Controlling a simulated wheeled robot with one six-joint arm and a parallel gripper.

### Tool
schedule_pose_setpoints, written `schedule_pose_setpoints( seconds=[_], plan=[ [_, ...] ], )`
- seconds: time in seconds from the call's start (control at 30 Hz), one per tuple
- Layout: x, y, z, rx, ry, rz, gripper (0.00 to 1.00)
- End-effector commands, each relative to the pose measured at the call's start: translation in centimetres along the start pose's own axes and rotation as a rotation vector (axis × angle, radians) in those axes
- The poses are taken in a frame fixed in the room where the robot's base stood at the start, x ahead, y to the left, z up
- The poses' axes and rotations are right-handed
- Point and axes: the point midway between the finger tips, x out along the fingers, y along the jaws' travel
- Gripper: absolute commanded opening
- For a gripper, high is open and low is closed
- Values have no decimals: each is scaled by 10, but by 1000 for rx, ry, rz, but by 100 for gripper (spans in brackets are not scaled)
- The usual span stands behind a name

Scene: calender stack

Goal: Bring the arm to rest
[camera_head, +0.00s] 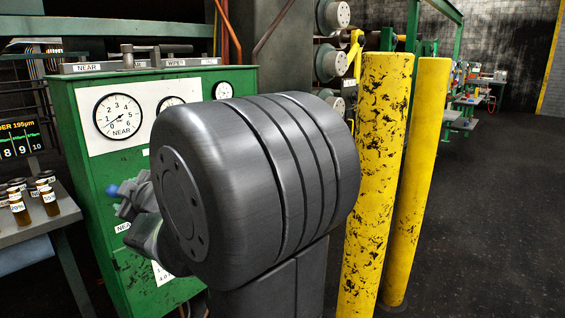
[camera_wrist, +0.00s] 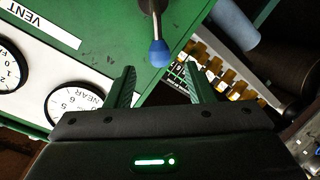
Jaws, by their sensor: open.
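In the wrist view, my gripper (camera_wrist: 160,80) is open. Its two dark green fingers stand apart with nothing held between them. A lever with a blue knob (camera_wrist: 159,53) on the green cabinet (camera_wrist: 110,20) shows just beyond the gap between the fingertips; I cannot tell how far off it is. In the head view, the blue knob (camera_head: 113,190) shows left of my large grey arm link, in front of the green cabinet (camera_head: 85,135). That link fills the middle of the view and hides most of my wrist and gripper.
Two scuffed yellow posts, one nearer (camera_head: 376,180) and one farther (camera_head: 416,180), stand right of my arm. A table (camera_head: 65,212) with several brown bottles is at the left. Gauges (camera_head: 118,116) face out from the cabinet. Dark floor (camera_head: 490,230) is open at the right.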

Motion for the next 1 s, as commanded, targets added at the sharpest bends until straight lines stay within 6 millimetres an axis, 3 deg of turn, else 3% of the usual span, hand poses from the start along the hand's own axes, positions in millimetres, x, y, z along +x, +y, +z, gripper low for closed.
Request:
schedule_pose_setpoints(
  seconds=[0.27,1.0],
  plan=[
    [-54,2,-2,0,0,2,49],
    [86,-2,2,0,-1,-1,49]
  ],
)
